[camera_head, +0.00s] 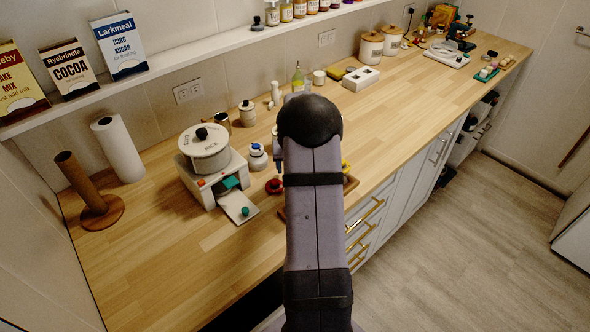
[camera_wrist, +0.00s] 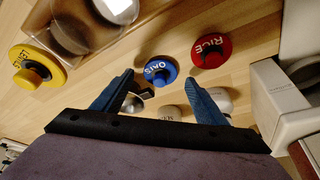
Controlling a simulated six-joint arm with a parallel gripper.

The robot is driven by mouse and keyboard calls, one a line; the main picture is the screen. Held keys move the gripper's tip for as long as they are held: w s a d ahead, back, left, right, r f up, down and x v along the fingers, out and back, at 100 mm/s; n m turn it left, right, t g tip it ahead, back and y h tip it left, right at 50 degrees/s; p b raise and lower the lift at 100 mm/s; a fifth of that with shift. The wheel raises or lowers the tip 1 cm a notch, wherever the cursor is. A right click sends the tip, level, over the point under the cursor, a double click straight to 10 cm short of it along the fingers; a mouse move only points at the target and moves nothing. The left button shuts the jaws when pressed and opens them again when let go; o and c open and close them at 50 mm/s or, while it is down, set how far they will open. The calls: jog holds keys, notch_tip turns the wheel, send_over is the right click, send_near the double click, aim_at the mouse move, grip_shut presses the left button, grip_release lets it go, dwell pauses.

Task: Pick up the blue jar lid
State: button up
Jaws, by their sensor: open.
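Nothing is held. A red lid (camera_wrist: 222,41) labelled "RICE" lies to the right of the blue one, and a yellow lid (camera_wrist: 48,58) lies to the left. In the head view my arm hides the blue lid and most of the gripper; the red lid (camera_head: 275,186) shows there.
A white dispenser (camera_head: 205,190) stands left of my arm; its side (camera_wrist: 285,100) is at the wrist view's right. A clear container (camera_wrist: 75,25) lies upper left there. A paper towel roll (camera_head: 118,150) stands at the left. The front left counter (camera_head: 170,270) is clear.

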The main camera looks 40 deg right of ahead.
jog(key=shift+w+d+f, duration=0.1)
jog(key=shift+w+f, duration=0.1)
jog(key=shift+f, duration=0.35)
jog(key=c, duration=1.1)
jog(key=shift+r, duration=0.25)
